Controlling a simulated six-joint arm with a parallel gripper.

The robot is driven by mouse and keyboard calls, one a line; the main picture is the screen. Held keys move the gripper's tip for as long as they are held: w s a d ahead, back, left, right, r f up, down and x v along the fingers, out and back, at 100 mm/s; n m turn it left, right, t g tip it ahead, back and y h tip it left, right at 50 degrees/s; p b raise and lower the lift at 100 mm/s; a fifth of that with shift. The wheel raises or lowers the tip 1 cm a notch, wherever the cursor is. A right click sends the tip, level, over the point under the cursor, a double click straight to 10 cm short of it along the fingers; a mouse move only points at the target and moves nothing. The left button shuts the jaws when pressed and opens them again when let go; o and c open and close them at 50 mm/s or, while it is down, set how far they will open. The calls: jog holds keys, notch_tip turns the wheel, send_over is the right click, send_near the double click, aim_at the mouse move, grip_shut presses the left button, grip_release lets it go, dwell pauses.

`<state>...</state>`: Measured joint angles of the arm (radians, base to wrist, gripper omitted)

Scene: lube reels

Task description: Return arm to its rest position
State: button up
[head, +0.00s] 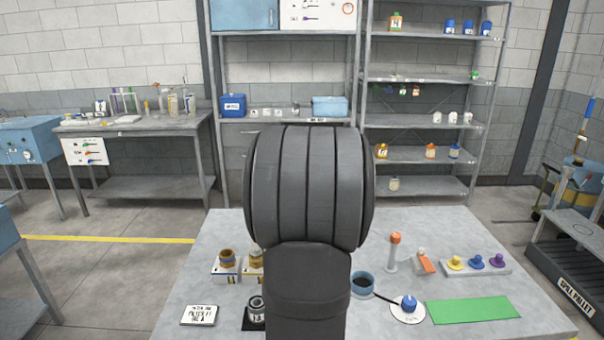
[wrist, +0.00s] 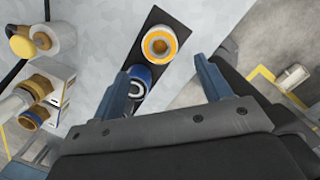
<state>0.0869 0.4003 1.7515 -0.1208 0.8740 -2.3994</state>
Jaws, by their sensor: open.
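My gripper (wrist: 161,67) shows in the wrist view with its two blue-grey fingers spread apart and nothing between them. Beyond the fingertips lies a black pad (wrist: 163,17) holding an orange-and-white ring-shaped part (wrist: 160,46) and a blue round part (wrist: 143,74). I cannot tell whether the gripper is above the pad or beside it. In the head view my dark arm stands upright in the middle and hides part of the grey table (head: 205,262). The gripper itself is not visible there.
In the head view, reel-like parts on white stands (head: 226,266), a sign (head: 199,314), a blue cup (head: 362,284), a white disc with a blue knob (head: 407,309), a green mat (head: 472,310) and a tray of coloured knobs (head: 477,264) sit around my arm. Shelves (head: 420,115) stand behind.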

jog(key=f, duration=0.5)
jog(key=w+d+f, duration=0.1)
jog(key=f, duration=0.2)
jog(key=shift+f, duration=0.1)
jog(key=shift+r, duration=1.3)
